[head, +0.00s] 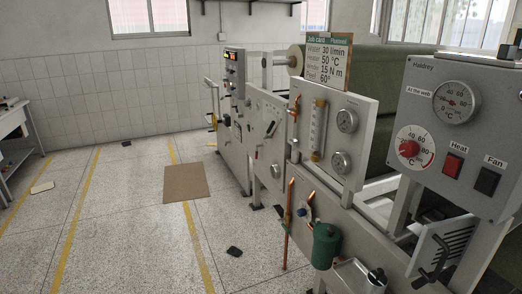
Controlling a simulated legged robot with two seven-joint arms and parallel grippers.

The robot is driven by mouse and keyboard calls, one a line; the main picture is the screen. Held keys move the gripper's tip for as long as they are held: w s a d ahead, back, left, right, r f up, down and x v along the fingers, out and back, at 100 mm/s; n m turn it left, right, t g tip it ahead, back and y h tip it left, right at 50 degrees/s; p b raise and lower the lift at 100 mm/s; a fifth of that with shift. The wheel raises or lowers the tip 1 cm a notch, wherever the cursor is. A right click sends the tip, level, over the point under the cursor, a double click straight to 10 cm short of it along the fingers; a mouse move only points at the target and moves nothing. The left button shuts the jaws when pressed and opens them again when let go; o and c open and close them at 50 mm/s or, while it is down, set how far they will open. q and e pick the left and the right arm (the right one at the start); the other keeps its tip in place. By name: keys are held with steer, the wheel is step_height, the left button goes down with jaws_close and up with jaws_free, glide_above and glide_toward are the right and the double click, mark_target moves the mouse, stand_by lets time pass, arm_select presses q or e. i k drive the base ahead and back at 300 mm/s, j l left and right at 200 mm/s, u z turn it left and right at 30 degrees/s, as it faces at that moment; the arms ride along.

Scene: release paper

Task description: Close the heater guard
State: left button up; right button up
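A light grey slotted panel (424,262) with a dark curved handle (440,257) shows at the lower right, below the Maldrey control box (462,125). It looks like the heater guard. It appears tilted out from the frame, but I cannot tell how far. The control box carries a dial with a red knob (408,147), a round gauge, a red Heat switch (453,167) and a black Fan switch (487,182). Neither of my grippers is in view.
The machine runs along the right side, with a green cylinder (326,245) and a small tray with a black knob (376,277) low in front. The left floor is mostly clear.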

mark_target(442, 244)
steer(key=l+z, duration=0.1)
steer(key=z, duration=0.15)
steer(key=l+z, duration=0.1)
steer(key=z, duration=0.2)
steer(key=i+l+z, duration=0.15)
steer(key=l, duration=0.35)
steer(key=i+l+z, duration=0.2)
steer(key=l, duration=0.25)
steer(key=i+l+z, duration=0.15)
steer(key=i+l, duration=0.15)
steer(key=i+l+z, duration=0.15)
steer(key=i+l, duration=0.15)
steer(key=l, duration=0.2)
steer(key=i+l, duration=0.45)
steer(key=l, duration=0.25)
steer(key=i+l, duration=0.25)
steer(key=l+z, duration=0.05)
steer(key=l, duration=0.1)
